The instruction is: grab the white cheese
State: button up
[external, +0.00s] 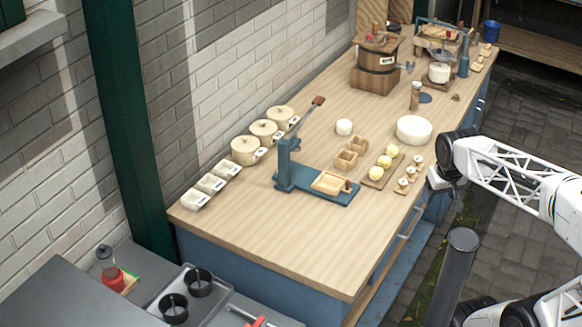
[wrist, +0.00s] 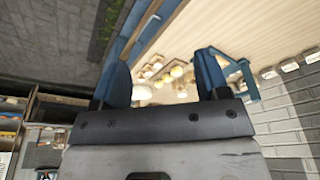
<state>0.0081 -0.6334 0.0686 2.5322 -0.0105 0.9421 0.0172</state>
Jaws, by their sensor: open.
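A large round white cheese (external: 414,129) lies flat on the wooden counter, near its right edge. It also shows in the wrist view (wrist: 142,92), low between my fingers and partly hidden by the gripper body. A smaller white round piece (external: 344,127) sits left of it on the counter. My gripper (external: 436,180) is at the counter's right edge, apart from the large cheese and nearer the camera. In the wrist view my gripper (wrist: 163,68) has two blue fingers spread wide with nothing held.
Yellow balls on a board (external: 383,166), wooden cups (external: 350,154) and small pieces on a strip (external: 408,178) stand near the cheese. A blue press (external: 300,175) is further left. A wooden churn (external: 376,65) stands behind. The counter's near end is clear.

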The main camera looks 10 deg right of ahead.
jog(key=o, duration=0.4)
jog(key=shift+w, duration=0.1)
jog(key=w+a+f+m+y, duration=0.1)
jog(key=w+m+y, duration=0.4)
jog(key=w, duration=1.2)
jog(key=w+a+f+m+y, duration=0.1)
jog(key=w+a+m+y, duration=0.15)
jog(key=w+m, duration=0.95)
jog(key=w+d+f+m+t+y, duration=0.1)
jog(key=w+f, duration=0.4)
jog(key=w, duration=0.6)
jog(key=w+d+f+m+t+y, duration=0.1)
jog(key=w+d+f+m+t, duration=0.2)
jog(key=w+d+f, duration=0.3)
jog(key=w+d+f+m+t+y, duration=0.1)
jog(key=w+d+f+m, duration=0.2)
jog(key=w, duration=1.4)
jog(key=shift+d+f+m+t+y, duration=0.2)
jog(key=shift+f+m, duration=0.15)
jog(key=shift+f, duration=0.45)
jog(key=shift+d+f+m+t+y, duration=0.1)
jog(key=shift+d+f+m+t, duration=0.2)
jog(key=shift+f, duration=0.5)
